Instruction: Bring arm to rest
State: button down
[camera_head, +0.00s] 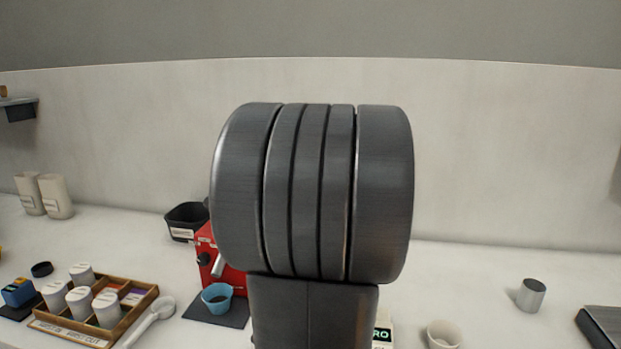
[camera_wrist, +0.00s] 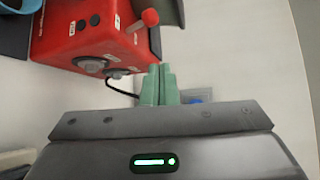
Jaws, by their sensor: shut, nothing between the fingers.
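My gripper (camera_wrist: 159,84) shows in the wrist view with its two green fingers together and nothing between them. It points toward the pale back wall, to the right of and apart from a red machine (camera_wrist: 92,32). In the head view my own arm fills the middle of the picture and hides part of the counter and the red machine (camera_head: 207,258). The gripper itself does not show in the head view.
A wooden tray (camera_head: 128,322) with white jars stands at the left, beside a white spoon (camera_head: 150,322). A blue cup (camera_head: 217,298) sits on a dark mat. A metal cup (camera_head: 531,295) and a white cup (camera_head: 443,336) stand at the right. The counter between them is mostly clear.

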jog(key=w+b, duration=0.1)
jog(key=w+a+f+b, duration=0.1)
jog(key=b, duration=0.1)
jog(key=shift+w+a+f, duration=0.2)
jog(key=shift+w, duration=0.1)
jog(key=b, duration=0.1)
jog(key=n+b, duration=0.1)
jog(key=b, duration=0.1)
jog(key=shift+w+f+t, duration=0.2)
jog(key=shift+f+t, duration=0.05)
jog(key=shift+t, duration=0.15)
jog(key=b, duration=0.5)
jog(key=shift+f+n+t+y, duration=0.2)
jog(key=shift+n+t+y, duration=0.1)
jog(key=shift+t, duration=0.1)
